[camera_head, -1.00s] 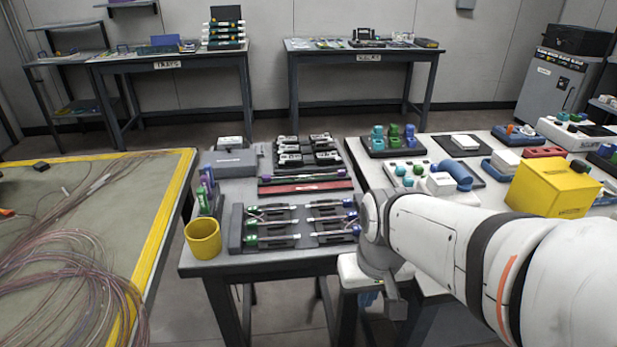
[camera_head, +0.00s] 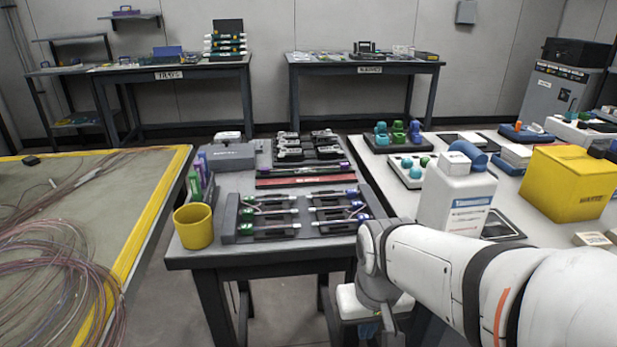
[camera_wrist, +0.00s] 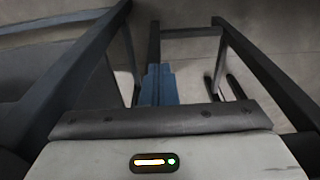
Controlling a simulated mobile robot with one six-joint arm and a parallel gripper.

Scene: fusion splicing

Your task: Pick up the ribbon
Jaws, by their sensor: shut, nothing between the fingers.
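I cannot single out one ribbon with certainty. Thin pale strands with coloured ends lie across the dark holder rack (camera_head: 231,217) at the front of the middle table. A large loose coil of pinkish fibre (camera_head: 45,270) lies on the yellow-edged table at left. My gripper (camera_head: 369,328) hangs low in front of the middle table, below its top and away from both. Its blue fingers (camera_wrist: 158,86) are shut and empty in the wrist view, pointing toward the floor and table legs.
A yellow cup (camera_head: 194,228) stands at the middle table's front left corner. A white bottle (camera_head: 455,205) and a yellow box (camera_head: 570,184) stand on the right table close to my arm. Table legs (camera_wrist: 65,80) surround the gripper's view. The floor between left and middle tables is clear.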

